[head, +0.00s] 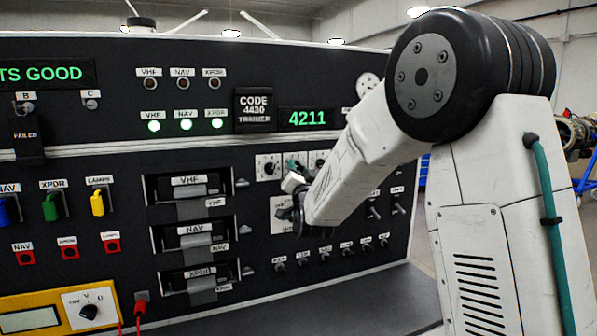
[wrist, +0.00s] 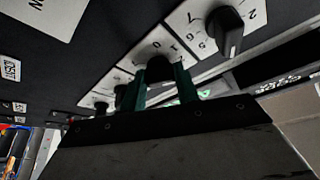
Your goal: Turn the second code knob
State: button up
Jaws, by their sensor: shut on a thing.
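A row of code knobs on white plates sits on the dark panel, below the green display (head: 307,118) reading 4211. A label above left (head: 255,110) reads CODE 4430. The first knob (head: 268,168) is clear of my gripper; in the wrist view it is the large black knob (wrist: 223,30) at upper right. My gripper (head: 294,168) is at the second plate. In the wrist view its green fingers (wrist: 163,84) are shut on the second knob (wrist: 159,68), one on each side. That knob's pointer direction is hidden. Further knobs (wrist: 101,106) show to the left.
Toggle switches (head: 375,212) and a row of small knobs (head: 325,255) lie below and right of my gripper. VHF, NAV and XPDR modules (head: 190,187) with handles are to the left. A yellow meter (head: 40,313) stands at lower left.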

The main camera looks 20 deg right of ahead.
jog(key=shift+m, duration=0.4)
jog(key=m+h, duration=0.1)
jog(key=m, duration=0.1)
jog(key=m+g, duration=0.1)
jog(key=m, duration=0.1)
jog(key=shift+a+r+m+g+h, duration=0.1)
jog(key=shift+r+m+g+h, duration=0.1)
jog(key=shift+m+g+h, duration=0.15)
jog(key=m+g, duration=0.1)
jog(key=m, duration=0.2)
jog(key=m+g, duration=0.1)
jog(key=m, duration=0.1)
jog(key=m+g, duration=0.1)
jog(key=m, duration=0.2)
jog(key=shift+r+m+h, duration=0.25)
jog(key=shift+m+h, duration=0.1)
jog(key=shift+m+g+y, duration=0.4)
jog(key=shift+m+g, duration=0.25)
jog(key=shift+m, duration=0.75)
jog(key=o, duration=1)
